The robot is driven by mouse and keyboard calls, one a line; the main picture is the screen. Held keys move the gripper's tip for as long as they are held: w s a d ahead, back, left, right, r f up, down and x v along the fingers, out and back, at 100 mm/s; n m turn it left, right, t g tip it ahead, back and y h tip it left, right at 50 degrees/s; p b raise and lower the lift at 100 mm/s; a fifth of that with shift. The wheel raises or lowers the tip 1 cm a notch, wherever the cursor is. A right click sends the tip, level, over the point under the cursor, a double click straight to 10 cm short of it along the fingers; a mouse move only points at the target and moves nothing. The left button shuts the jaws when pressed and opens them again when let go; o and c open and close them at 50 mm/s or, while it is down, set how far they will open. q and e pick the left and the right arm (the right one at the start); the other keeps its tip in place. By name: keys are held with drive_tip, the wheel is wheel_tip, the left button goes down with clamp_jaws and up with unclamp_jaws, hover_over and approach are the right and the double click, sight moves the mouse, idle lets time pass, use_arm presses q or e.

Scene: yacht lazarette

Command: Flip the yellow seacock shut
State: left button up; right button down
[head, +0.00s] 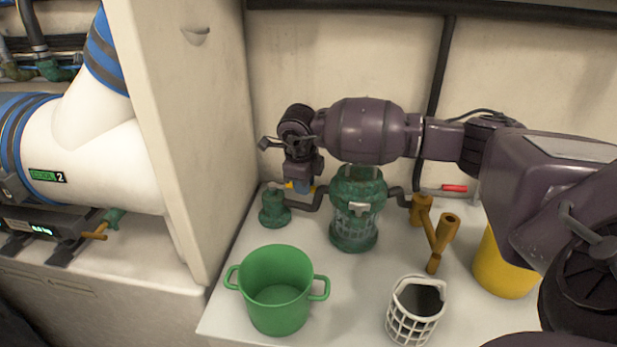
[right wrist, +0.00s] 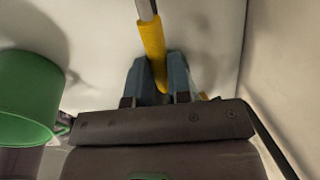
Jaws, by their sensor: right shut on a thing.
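The yellow seacock handle (head: 290,185) shows in the head view beside my right gripper (head: 302,188), low near the back wall; my wrist partly hides it. In the right wrist view the yellow grip (right wrist: 151,42) sits on a grey metal lever (right wrist: 146,8) and runs down between the blue fingers of my right gripper (right wrist: 160,80), which is shut on it. A green fitting (head: 274,209) stands just in front. How far the handle is turned I cannot tell. My left gripper is out of view.
A green strainer (head: 355,215) stands right of the gripper, below my arm. A red-handled lever (head: 454,188) and a brassy fitting (head: 436,240) are farther right. A green pot (head: 274,300), white basket (head: 412,322) and yellow bucket (head: 500,270) stand forward. A partition (head: 190,130) rises at left.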

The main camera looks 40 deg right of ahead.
use_arm(q)
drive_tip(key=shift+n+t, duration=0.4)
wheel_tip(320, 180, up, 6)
drive_tip(key=p, duration=0.7)
use_arm(e)
drive_tip(key=w+a+m+g, duration=0.2)
drive_tip(key=a+m, duration=0.8)
drive_tip(key=m, duration=0.5)
drive_tip(key=shift+w+a+m+g+y, duration=0.25)
drive_tip(key=shift+a+m+g+y, duration=0.05)
drive_tip(key=shift+m, duration=0.1)
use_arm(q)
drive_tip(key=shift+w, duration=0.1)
use_arm(e)
drive_tip(key=c, duration=1.1)
unclamp_jaws()
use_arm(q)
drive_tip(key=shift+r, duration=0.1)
use_arm(e)
drive_tip(key=shift+o, duration=0.2)
